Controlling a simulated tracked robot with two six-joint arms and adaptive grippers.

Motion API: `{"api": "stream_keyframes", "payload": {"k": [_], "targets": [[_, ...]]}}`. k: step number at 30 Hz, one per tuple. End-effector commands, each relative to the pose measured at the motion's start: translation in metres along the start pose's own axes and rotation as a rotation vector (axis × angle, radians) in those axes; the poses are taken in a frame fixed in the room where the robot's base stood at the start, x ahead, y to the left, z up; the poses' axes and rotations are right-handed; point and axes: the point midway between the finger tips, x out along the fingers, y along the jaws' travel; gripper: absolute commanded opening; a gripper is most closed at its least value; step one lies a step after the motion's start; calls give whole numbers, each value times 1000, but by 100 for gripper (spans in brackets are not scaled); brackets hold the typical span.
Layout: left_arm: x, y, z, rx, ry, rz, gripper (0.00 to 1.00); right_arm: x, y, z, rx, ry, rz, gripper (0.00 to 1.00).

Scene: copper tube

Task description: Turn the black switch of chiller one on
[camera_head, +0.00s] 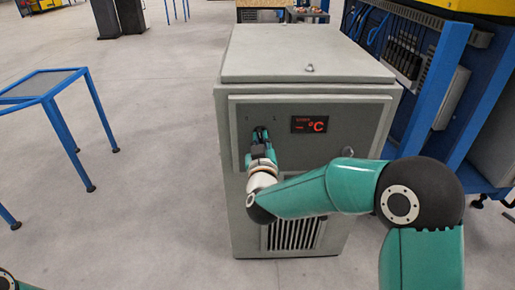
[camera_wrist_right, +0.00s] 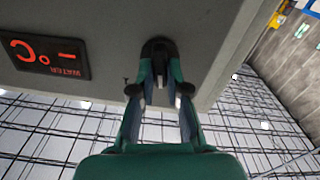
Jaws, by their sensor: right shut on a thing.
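The chiller (camera_head: 305,65) is a grey cabinet in the middle of the head view, with a small display (camera_head: 309,124) showing red "°C" on its front panel. My right gripper (camera_head: 261,136) is at the panel, left of the display, and mostly covers the switch there. In the right wrist view the black switch (camera_wrist_right: 158,47) sits on the panel between the fingertips of my right gripper (camera_wrist_right: 160,75), which is shut on it. The display (camera_wrist_right: 46,57) shows upside down at the left there. My left gripper is not in view; only a bit of teal shows at the lower left corner.
A blue-framed table (camera_head: 45,85) stands on the left. A blue rack (camera_head: 440,80) with cables and modules stands close on the right. The grey floor (camera_head: 150,180) between the left table and the chiller is clear.

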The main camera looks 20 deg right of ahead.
Motion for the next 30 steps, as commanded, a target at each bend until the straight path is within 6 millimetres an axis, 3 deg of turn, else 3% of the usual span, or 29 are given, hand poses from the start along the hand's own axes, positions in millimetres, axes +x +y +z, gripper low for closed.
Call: {"api": "stream_keyframes", "payload": {"k": [1, 15, 30], "targets": [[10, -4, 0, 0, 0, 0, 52, -1, -4, 6, 45, -2, -9, 0], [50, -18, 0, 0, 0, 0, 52, -1, -2, 7, 491, -6, -7, 0], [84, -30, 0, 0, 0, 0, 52, -1, 0, 7, 903, -9, -4, 0]]}}
